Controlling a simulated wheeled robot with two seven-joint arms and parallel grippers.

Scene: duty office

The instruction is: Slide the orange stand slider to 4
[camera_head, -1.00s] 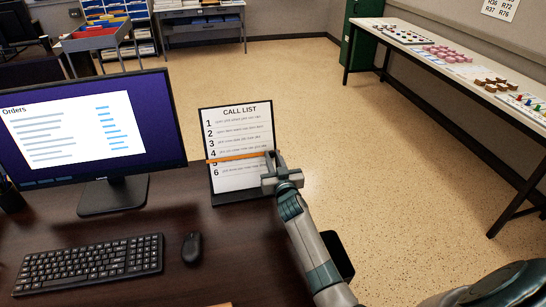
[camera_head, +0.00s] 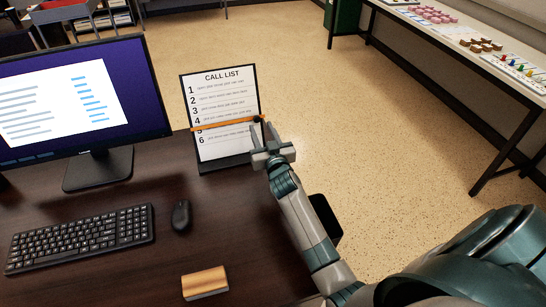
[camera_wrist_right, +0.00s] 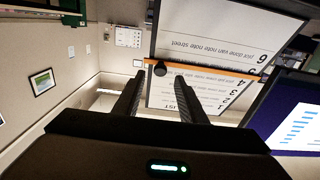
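The stand is an upright board headed CALL LIST (camera_head: 223,100) with numbered rows, at the right back of the desk. Its orange slider (camera_head: 225,124) crosses the board just below the 4 and partly covers the 5. In the wrist view the board is upside down, with the slider (camera_wrist_right: 205,69) and a dark round knob (camera_wrist_right: 160,69). My right gripper (camera_head: 264,132) is at the slider's right end, near the board's edge. In the wrist view its fingers (camera_wrist_right: 157,80) are apart, with the knob seen between their tips; contact cannot be told. My left gripper is out of view.
A monitor (camera_head: 98,168), keyboard (camera_head: 80,238) and mouse (camera_head: 181,215) are left of the board. A tan block (camera_head: 205,283) lies at the desk's front. A long side table (camera_head: 455,50) with small items stands beyond open floor at right.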

